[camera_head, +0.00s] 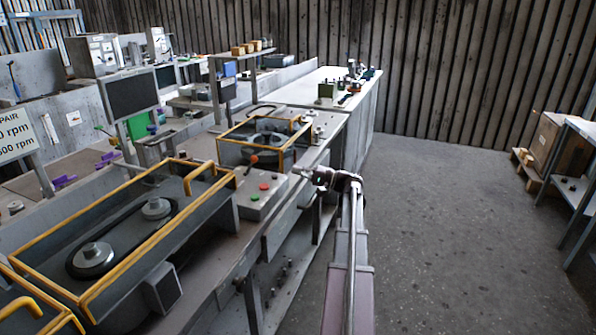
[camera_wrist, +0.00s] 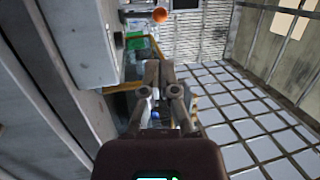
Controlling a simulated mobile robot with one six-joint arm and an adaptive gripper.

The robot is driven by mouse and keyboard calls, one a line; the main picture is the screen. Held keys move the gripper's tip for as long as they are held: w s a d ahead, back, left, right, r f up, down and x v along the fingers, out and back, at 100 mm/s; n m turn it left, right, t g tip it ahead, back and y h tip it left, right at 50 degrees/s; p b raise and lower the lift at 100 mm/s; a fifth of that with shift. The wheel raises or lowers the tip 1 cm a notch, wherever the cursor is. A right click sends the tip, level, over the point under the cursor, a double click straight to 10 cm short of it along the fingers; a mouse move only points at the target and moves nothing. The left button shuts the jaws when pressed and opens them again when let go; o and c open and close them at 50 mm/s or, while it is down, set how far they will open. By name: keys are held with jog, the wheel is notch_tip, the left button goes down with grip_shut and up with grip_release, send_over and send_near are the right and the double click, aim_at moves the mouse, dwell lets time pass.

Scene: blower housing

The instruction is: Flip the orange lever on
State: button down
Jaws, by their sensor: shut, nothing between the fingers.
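The orange lever (camera_head: 253,159) is a small orange-red knob on a thin dark stem, tilted, at the back left of a grey control box (camera_head: 262,205) in the head view. The box also carries a red and a green button. My gripper (camera_head: 300,172) is to the right of the lever, apart from it, reaching left from the end of my arm. In the wrist view its two fingers (camera_wrist: 159,72) are together with nothing between them. A small round orange thing (camera_wrist: 160,15) shows beyond the fingertips; I cannot tell whether it is the lever.
A yellow-railed belt housing (camera_head: 125,230) stands left of the control box, and a smaller yellow-framed unit (camera_head: 265,135) behind it. The bench's front edge runs below my gripper. The floor (camera_head: 450,230) at right is clear up to a shelf (camera_head: 580,165) and a crate (camera_head: 558,142).

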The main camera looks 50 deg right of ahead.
jog(key=p, duration=0.2)
send_near(251, 166)
jog(key=w+r, duration=0.1)
jog(key=w+a+r, duration=0.1)
jog(key=w, duration=0.1)
jog(key=w+a+r, duration=0.1)
jog(key=shift+w+a+r, duration=0.2)
jog(key=shift+a+r, duration=0.05)
jog(key=shift+r, duration=0.15)
